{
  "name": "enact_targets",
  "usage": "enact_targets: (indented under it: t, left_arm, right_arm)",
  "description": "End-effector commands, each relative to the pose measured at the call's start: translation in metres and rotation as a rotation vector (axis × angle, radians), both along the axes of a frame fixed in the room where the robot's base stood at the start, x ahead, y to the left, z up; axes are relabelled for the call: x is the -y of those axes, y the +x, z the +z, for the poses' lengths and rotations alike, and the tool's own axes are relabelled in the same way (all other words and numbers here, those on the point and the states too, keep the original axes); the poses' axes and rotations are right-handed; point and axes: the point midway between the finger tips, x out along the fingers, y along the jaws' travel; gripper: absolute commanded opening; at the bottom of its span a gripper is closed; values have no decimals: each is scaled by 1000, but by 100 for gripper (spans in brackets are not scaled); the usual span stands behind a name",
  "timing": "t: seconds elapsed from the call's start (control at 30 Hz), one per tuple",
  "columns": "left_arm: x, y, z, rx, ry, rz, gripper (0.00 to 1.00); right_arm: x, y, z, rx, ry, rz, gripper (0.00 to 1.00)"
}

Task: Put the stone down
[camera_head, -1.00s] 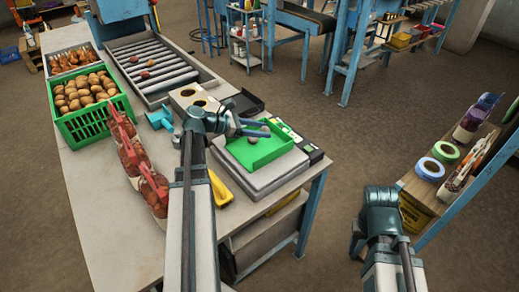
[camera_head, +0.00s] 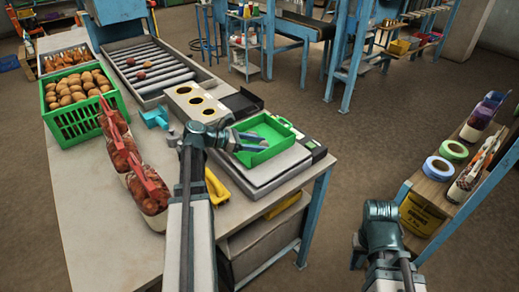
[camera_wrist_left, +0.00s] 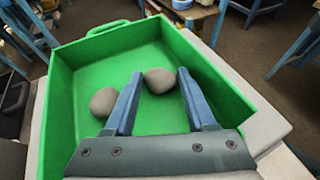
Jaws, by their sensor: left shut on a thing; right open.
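The green tray (camera_head: 272,130) sits on the grey scale (camera_head: 262,178) at the table's right end. My left gripper (camera_head: 258,142) reaches over the tray from the left. In the left wrist view its fingers are shut on a grey rounded stone (camera_wrist_left: 158,80), inside the outline of the tray (camera_wrist_left: 70,60). I cannot tell whether this stone touches the tray floor. A second grey stone (camera_wrist_left: 103,101) lies in the tray, left of the fingers. My right gripper (camera_head: 380,215) is open, off the table to the right; its fingertips are mostly hidden.
Filled red-topped sacks (camera_head: 147,190) line the table's left side. A green crate of potatoes (camera_head: 75,125) is behind them. A shelf with tape rolls (camera_head: 437,168) stands right.

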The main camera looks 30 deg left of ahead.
Motion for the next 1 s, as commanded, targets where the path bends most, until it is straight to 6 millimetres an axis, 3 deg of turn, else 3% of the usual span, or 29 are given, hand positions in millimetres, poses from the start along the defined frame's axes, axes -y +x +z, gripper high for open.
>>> enact_targets:
  t: [0.3, 0.33, 0.4, 0.77, 1.0]
  left_arm:
    - [0, 0, -3, 0, 0, 0, 0]
    - [0, 0, -2, 0, 0, 0, 57]
    - [0, 0, -1, 0, 0, 0, 68]
    - [0, 0, 5, 0, 0, 0, 68]
    - [-26, -25, 20, 0, 0, 3, 68]
  right_arm:
    - [0, 0, -3, 0, 0, 0, 50]
    - [0, 0, -2, 0, 0, 0, 50]
    - [0, 0, -1, 0, 0, 0, 50]
    - [0, 0, 5, 0, 0, 0, 50]
    - [0, 0, 20, 0, 0, 0, 50]
